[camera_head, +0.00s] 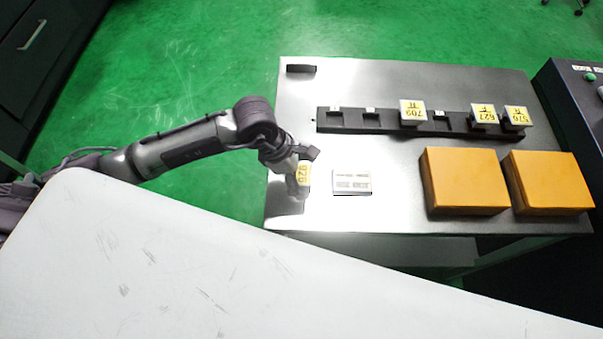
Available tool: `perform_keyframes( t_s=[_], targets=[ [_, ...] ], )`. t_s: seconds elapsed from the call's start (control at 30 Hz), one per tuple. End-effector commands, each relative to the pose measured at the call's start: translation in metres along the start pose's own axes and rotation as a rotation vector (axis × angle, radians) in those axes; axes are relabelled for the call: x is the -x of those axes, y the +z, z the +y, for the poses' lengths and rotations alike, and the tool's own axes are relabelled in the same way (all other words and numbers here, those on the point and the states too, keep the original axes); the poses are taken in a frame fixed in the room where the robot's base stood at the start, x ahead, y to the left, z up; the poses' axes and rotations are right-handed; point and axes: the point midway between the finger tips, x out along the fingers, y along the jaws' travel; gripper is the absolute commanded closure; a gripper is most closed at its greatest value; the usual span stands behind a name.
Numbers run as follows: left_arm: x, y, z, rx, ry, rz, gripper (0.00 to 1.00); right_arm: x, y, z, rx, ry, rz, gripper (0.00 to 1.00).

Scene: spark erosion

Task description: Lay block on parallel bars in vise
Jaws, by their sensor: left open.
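My left arm reaches in from the left, and its open gripper (301,158) is over the left part of the metal table. A piece with a yellow tag reading 926 (304,174) stands right at the fingers; I cannot tell whether they touch it. A small pale, flat-topped block with fine print (352,182) lies on the table just right of it, apart from the gripper. I cannot make out a vise or parallel bars in this view. My right gripper is not in view.
The metal table (385,205) carries a black rack (350,121) with tagged pieces 709 (412,111), 627 (484,114) and 515 (517,116). Two orange boxes (464,180) (547,181) stand at right. A small black item (301,69) lies at the far left corner.

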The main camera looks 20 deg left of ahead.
Motion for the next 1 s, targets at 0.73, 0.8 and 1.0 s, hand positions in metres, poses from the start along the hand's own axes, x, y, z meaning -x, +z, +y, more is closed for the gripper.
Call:
perform_keyframes(
  t_s=[0.73, 0.8, 1.0],
  targets=[
    [0.0003, 0.0006, 0.0002, -0.001, 0.0, -0.002, 0.93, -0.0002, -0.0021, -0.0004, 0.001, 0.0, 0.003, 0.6],
    [0.0003, 0.0006, 0.0002, 0.0, 0.0, -0.002, 0.93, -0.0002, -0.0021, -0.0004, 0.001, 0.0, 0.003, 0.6],
    [0.0045, 0.0026, 0.0006, -0.001, 0.001, -0.003, 0.93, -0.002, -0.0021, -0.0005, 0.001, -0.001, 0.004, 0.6]
  ],
)
